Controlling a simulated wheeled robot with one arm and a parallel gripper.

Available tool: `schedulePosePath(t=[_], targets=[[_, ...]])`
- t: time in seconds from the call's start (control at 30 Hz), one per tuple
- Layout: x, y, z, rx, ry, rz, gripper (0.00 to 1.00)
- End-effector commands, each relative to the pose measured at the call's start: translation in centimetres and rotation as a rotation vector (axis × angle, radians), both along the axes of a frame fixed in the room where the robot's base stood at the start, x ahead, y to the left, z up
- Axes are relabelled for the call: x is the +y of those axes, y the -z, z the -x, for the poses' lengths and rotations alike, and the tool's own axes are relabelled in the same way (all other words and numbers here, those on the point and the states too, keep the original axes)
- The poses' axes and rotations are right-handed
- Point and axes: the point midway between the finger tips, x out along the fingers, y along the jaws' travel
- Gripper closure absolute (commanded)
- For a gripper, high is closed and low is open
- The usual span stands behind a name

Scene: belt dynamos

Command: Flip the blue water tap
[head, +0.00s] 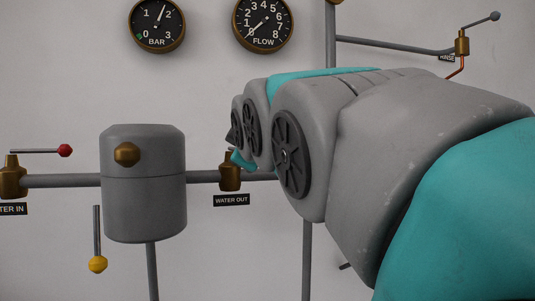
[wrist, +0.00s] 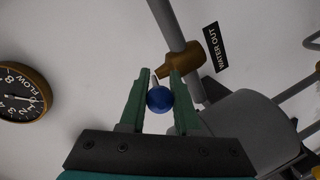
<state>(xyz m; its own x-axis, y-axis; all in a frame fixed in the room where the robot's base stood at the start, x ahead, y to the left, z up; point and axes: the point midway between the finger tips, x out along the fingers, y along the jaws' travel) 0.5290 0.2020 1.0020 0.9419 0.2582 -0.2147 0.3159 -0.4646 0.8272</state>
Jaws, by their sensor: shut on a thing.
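The blue water tap has a round blue knob (wrist: 160,99) on a short pale lever, joined to a brass valve (wrist: 187,57) on a grey pipe. The valve also shows in the head view (head: 230,175), above the WATER OUT label; the blue knob is hidden there behind my arm. My gripper (wrist: 161,76) has its two green fingers on either side of the lever and knob, and it is shut on the tap handle. In the head view my arm covers most of the gripper.
A grey tank (head: 143,185) stands left of the valve, with a yellow-knobbed lever (head: 97,263) below. A red-knobbed lever (head: 65,151) is at far left. A grey-knobbed lever (head: 494,17) is at upper right. Two gauges, BAR (head: 157,24) and FLOW (head: 263,24), hang above.

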Motion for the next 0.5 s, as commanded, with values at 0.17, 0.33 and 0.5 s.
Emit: schedulePosePath(t=[0.17, 0.33, 0.5], targets=[[0.04, 0.19, 0.01, 0.004, 0.0, 0.001, 1.0], [0.04, 0.19, 0.01, 0.004, 0.0, 0.001, 1.0], [0.03, 0.2, 0.0, 0.004, 0.0, 0.001, 0.68]])
